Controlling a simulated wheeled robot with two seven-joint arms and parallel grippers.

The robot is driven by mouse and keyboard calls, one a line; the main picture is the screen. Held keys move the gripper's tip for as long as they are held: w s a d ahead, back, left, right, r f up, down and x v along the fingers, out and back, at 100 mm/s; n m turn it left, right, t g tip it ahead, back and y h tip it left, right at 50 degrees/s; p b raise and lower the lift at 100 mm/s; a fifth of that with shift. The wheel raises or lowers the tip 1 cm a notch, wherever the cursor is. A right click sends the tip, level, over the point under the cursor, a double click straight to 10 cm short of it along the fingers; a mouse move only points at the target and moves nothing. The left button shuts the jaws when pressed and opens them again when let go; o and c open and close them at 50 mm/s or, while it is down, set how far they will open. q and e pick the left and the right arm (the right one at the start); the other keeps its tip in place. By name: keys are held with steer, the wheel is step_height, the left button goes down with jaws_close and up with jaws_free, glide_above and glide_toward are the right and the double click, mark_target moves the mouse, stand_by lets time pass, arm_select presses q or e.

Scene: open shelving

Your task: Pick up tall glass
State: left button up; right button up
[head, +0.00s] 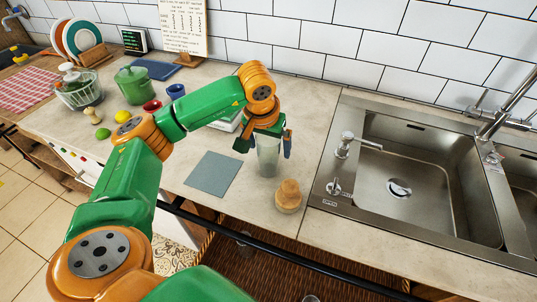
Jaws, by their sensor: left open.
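A tall clear glass (267,160) stands upright on the counter, left of the sink. My left gripper (267,146) is above it, pointing down, with its open fingers on either side of the glass's upper part. I cannot tell whether the fingers touch the glass. The rim is hidden behind the gripper. My right gripper does not show.
A round wooden-topped brush (288,194) stands close to the right of the glass. A grey-blue mat (213,173) lies to the left. The steel sink (400,180) is at right. Cups, a green pot (134,83) and fruit sit further left.

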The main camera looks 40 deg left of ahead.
arm_select(q)
steer(key=shift+w+f, duration=0.15)
steer(key=shift+f, duration=0.3)
jaws_close()
steer(key=shift+r, duration=0.1)
